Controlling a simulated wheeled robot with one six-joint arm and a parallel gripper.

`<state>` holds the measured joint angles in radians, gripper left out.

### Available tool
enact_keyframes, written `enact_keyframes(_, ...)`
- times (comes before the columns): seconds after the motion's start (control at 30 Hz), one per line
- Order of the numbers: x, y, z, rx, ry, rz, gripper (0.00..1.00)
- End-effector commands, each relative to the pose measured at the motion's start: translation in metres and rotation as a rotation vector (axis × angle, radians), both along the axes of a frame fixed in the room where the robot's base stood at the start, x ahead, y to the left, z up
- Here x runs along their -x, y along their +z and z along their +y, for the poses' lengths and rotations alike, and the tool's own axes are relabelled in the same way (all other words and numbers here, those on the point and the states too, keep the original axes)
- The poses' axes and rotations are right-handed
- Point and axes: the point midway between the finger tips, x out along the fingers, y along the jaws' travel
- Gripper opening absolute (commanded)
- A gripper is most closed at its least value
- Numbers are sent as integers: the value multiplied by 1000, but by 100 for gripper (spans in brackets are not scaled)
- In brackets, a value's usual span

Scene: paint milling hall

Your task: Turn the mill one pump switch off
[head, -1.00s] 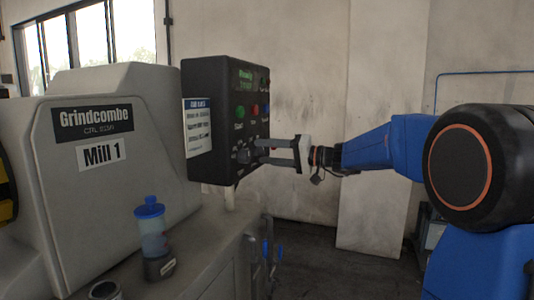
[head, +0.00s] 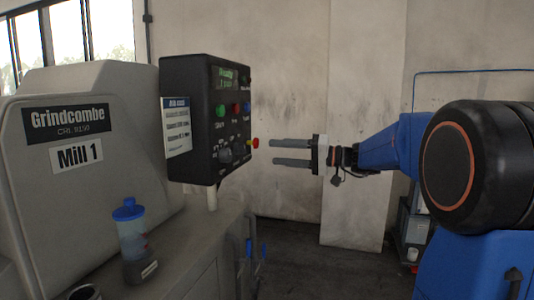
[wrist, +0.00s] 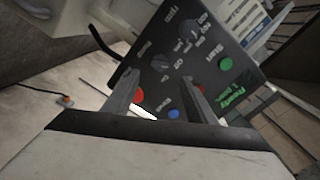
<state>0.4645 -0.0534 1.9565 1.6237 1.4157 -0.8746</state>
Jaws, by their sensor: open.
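The black control box (head: 205,75) of Mill 1 stands on a post at the machine's right end. Its face has a lit green display (head: 226,75), green, red and blue buttons, and a large dark rotary knob (head: 226,155) low down. The wrist view shows the large knob (wrist: 187,62) and a smaller dark knob (wrist: 158,88).
A red and yellow button (head: 255,143) sits near the gripper on the box. A blue-capped bottle (head: 130,240) stands on the machine's ledge, with an open can (head: 85,293) near it.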

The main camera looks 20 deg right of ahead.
Motion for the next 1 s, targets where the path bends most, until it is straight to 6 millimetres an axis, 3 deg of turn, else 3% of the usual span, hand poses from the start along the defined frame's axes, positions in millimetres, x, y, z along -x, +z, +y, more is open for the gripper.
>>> enact_keyframes(0.4,33,-1,-46,0,-1,1,52)
enact_keyframes(1.0,39,-1,-53,0,1,0,52)
